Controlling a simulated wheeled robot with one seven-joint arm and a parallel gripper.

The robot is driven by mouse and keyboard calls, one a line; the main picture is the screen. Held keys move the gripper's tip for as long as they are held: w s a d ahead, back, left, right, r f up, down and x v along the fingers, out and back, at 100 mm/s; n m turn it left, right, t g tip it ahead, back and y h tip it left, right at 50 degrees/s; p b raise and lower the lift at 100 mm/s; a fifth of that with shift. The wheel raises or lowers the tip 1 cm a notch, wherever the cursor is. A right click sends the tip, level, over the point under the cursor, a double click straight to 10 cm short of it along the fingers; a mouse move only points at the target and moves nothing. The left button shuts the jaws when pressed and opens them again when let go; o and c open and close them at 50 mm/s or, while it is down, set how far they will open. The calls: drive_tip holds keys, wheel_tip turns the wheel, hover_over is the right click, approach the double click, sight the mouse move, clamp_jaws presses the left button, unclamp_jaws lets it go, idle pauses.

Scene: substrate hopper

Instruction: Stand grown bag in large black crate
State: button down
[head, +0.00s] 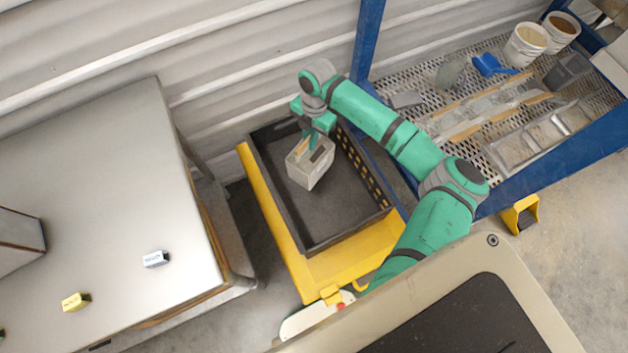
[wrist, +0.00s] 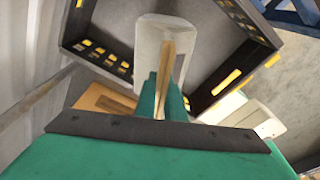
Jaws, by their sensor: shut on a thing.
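The grown bag (head: 308,166) is a pale grey, block-shaped bag with a tan strip along its top. My gripper (head: 310,141) is shut on that top strip from above. In the wrist view the bag (wrist: 150,45) hangs upright or nearly so between the green fingers (wrist: 163,95). I cannot tell whether the bag's base touches the crate floor.
The yellow cart (head: 345,268) stands between a grey table (head: 90,190) on the left and a blue-framed rack (head: 470,110) on the right. The rack holds tubs, trays and a blue scoop. The crate's near part is empty.

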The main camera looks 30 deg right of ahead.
sight(317, 153)
drive_tip(key=m, duration=0.1)
drive_tip(key=s+d+m, duration=0.1)
drive_tip(key=m, duration=0.1)
drive_tip(key=s+f+m, duration=0.1)
drive_tip(key=m, duration=0.1)
drive_tip(key=shift+s+d+t, duration=0.15)
drive_tip(key=shift+d+t, duration=0.2)
drive_tip(key=shift+t, duration=0.05)
drive_tip(key=shift+f, duration=5.05)
drive_tip(key=c, duration=1.8)
unclamp_jaws()
drive_tip(key=shift+s+f, duration=0.1)
drive_tip(key=shift+f, duration=0.05)
drive_tip(key=shift+c, duration=0.2)
drive_tip(key=r, duration=0.4)
drive_tip(key=d+r, duration=0.1)
drive_tip(key=r, duration=0.7)
drive_tip(key=shift+d, duration=0.4)
